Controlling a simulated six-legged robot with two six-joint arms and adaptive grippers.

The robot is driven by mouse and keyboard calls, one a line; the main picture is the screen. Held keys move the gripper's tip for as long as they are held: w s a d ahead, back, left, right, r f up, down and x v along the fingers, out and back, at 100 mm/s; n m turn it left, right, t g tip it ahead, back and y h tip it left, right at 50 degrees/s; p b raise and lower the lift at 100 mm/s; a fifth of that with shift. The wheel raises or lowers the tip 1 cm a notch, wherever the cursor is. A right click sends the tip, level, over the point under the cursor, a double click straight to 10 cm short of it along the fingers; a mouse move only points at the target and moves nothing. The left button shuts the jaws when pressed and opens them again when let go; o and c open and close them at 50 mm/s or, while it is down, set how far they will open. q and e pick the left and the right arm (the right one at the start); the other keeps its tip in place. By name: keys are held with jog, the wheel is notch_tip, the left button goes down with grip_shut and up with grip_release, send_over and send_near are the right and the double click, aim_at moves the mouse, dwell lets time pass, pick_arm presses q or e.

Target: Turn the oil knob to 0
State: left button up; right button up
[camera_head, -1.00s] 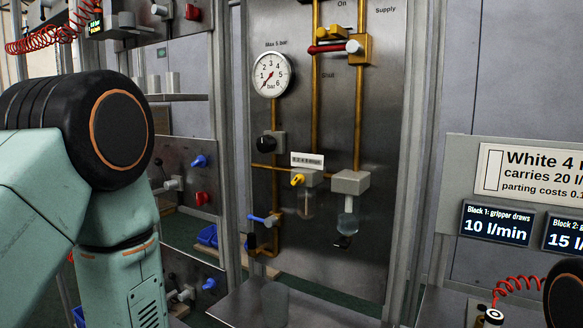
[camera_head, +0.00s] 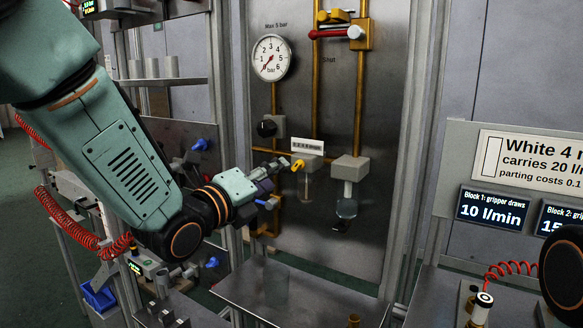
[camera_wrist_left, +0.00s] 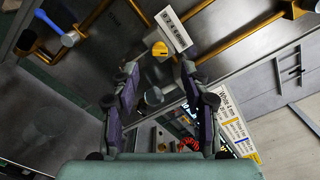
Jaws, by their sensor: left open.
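The yellow oil knob (camera_head: 298,166) sits on the front of a small grey block, under a white scale plate (camera_head: 307,146), on the metal panel. A clear glass (camera_head: 307,188) hangs below that block. In the left wrist view, the knob (camera_wrist_left: 159,49) lies just beyond and between my fingertips. The scale plate (camera_wrist_left: 173,32) is beside it, its figures too small to read surely. My left gripper (camera_head: 284,167) is open and empty, close in front of the knob. I cannot tell whether a finger touches it. My right gripper is out of view.
A pressure gauge (camera_head: 271,58) and a black knob (camera_head: 267,128) are up and left of the oil knob. A second grey block (camera_head: 350,168) with a glass bowl is close on the right. A blue lever (camera_head: 266,203) is below left. A metal shelf (camera_head: 330,302) juts out below.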

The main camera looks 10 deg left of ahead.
aim_at(294, 165)
pick_arm(q)
jog(key=shift+p+x, duration=0.6)
jog(key=shift+x, duration=3.2)
grip_shut()
